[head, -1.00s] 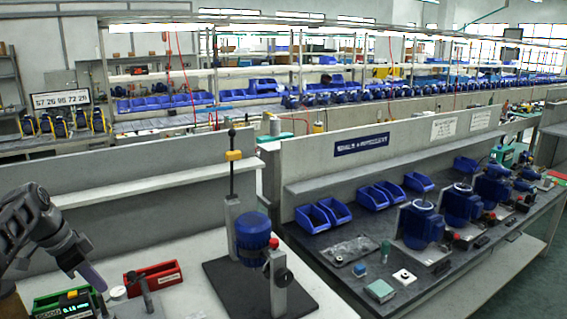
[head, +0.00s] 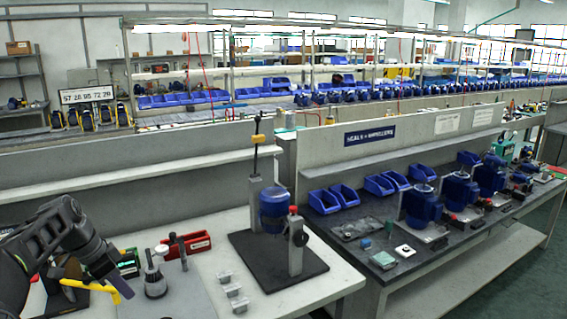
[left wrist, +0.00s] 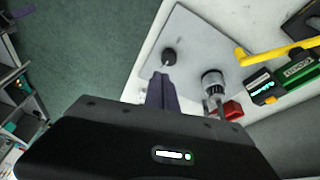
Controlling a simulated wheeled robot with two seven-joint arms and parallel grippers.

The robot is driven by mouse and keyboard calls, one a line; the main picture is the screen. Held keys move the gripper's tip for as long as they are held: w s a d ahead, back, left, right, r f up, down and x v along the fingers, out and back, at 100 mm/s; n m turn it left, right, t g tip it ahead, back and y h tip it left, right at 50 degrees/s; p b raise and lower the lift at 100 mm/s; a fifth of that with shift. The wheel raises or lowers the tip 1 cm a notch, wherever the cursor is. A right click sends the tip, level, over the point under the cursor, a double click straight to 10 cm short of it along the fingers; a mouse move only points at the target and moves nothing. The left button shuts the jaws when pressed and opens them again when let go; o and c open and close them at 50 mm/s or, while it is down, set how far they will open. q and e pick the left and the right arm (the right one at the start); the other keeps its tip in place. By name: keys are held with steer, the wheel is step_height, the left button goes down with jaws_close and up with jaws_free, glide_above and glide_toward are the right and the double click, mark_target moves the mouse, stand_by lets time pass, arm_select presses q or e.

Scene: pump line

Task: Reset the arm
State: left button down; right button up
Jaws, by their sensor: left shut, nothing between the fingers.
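My left arm comes in from the left in the head view. Its gripper (head: 119,284) is shut and empty, pointing down and to the right above the near left of the pale bench (head: 222,262). In the left wrist view the closed dark fingers (left wrist: 162,92) point at a grey plate (left wrist: 190,38), which carries a dark round knob (left wrist: 169,57) and a metal stand with a dark cap (left wrist: 213,82). Nothing is between the fingers. My right gripper is not in view.
A blue pump (head: 272,208) stands on a dark base in a press. Blue bins (head: 323,201) line the bench at right.

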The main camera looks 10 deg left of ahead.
arm_select(q)
steer(key=w+d+f+n, duration=0.2)
steer(key=d+f, duration=1.1)
steer(key=f, duration=0.3)
steer(key=s+d+f+n+g+h, duration=0.1)
steer(key=s+d+f+n, duration=0.35)
steer(key=d+f, duration=0.9)
steer(key=s+d+f+n, duration=0.1)
steer(key=s+d, duration=0.3)
steer(key=s, duration=0.4)
steer(key=s+d+f+n, duration=0.1)
steer(key=s+d+f, duration=0.3)
steer(key=s, duration=0.5)
steer(key=s+d+f+n+g, duration=0.1)
steer(key=s+d+f, duration=0.2)
steer(key=s+d, duration=0.2)
steer(key=s, duration=0.3)
steer(key=shift+s+d, duration=0.25)
steer(key=shift+s, duration=0.15)
steer(key=shift+f, duration=0.1)
